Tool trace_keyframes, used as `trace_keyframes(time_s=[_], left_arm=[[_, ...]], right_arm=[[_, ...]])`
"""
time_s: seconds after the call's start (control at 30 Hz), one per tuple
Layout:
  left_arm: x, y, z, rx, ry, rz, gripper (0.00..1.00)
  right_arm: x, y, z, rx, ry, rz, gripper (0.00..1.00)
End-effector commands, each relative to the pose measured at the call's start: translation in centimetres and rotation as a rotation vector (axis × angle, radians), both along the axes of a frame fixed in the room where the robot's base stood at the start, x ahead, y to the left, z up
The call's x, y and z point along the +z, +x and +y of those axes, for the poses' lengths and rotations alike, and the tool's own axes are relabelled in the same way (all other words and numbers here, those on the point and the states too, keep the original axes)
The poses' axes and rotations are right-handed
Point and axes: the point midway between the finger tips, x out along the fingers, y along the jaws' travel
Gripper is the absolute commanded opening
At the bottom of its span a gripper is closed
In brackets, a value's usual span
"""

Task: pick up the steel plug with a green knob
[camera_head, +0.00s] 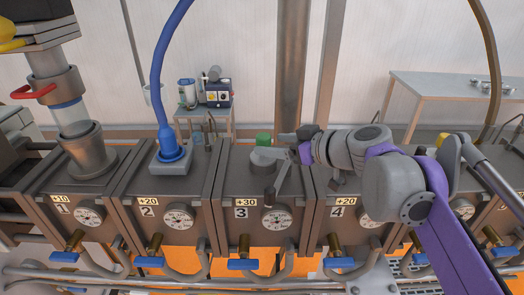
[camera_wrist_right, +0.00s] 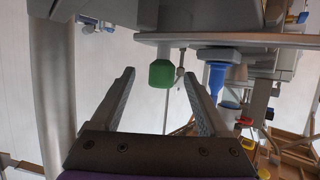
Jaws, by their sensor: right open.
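The green knob (camera_head: 263,140) stands on top of the third block of the machine, the one marked 3 and +30. The steel plug (camera_head: 262,157) under it shows as a grey disc, partly hidden behind my right gripper. My right gripper (camera_head: 277,166) is open and empty just to the right of the knob, its fingers pointing left. In the right wrist view, which looks upside down, the knob (camera_wrist_right: 162,74) appears between the two open fingertips (camera_wrist_right: 159,76), with no visible contact. My left gripper is not in view.
A blue plug with a blue hose (camera_head: 170,146) stands on block 2. A steel feed funnel (camera_head: 88,150) stands on block 1. Gauges and blue-handled valves (camera_head: 242,264) line the front. A side table (camera_head: 450,88) stands behind at right.

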Motion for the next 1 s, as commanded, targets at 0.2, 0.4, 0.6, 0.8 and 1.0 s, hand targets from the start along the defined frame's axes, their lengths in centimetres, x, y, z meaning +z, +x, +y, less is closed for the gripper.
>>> trace_keyframes(time_s=[0.2,0.4,0.6,0.8,1.0], left_arm=[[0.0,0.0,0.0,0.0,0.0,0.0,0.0],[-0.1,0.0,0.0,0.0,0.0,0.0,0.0],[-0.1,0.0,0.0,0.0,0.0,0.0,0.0],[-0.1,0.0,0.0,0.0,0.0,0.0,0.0],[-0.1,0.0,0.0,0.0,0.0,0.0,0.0]], right_arm=[[-0.8,1.3,1.3,0.0,-0.001,0.0,0.79],[-1.7,2.2,2.6,0.002,0.0,0.0,0.79],[-2.9,4.0,4.6,0.001,0.0,0.0,0.79],[-3.0,4.3,4.8,-0.001,-0.001,-0.001,0.79],[-3.0,4.3,4.8,-0.001,-0.001,-0.001,0.53]])
